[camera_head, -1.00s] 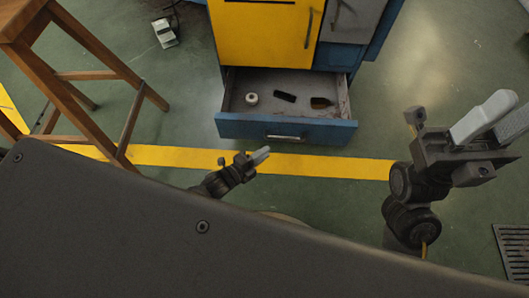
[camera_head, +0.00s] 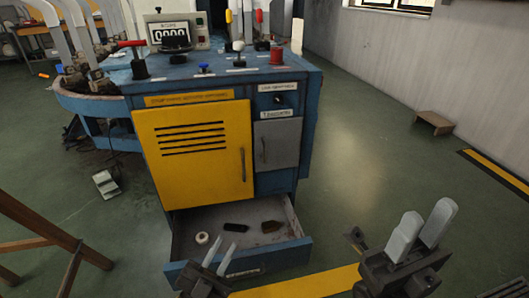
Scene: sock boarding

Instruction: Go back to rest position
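My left gripper (camera_head: 219,257) is low in the head view, in front of the open blue drawer (camera_head: 290,256). Its two pale fingers stand apart with nothing between them, and they overlap the drawer's front in the picture. My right gripper (camera_head: 421,231) is at the lower right, over the floor to the right of the drawer. Its two light grey fingers are apart and empty. Both grippers point up and away from me. Most of both arms is out of view.
The blue machine cabinet (camera_head: 313,130) has a yellow door (camera_head: 195,170), with knobs and a display on top. The drawer holds a white roll (camera_head: 202,238), a black item (camera_head: 236,226) and a brown item (camera_head: 271,227). A wooden stool (camera_head: 40,235) stands left. A grey pedal (camera_head: 106,184) lies on the floor.

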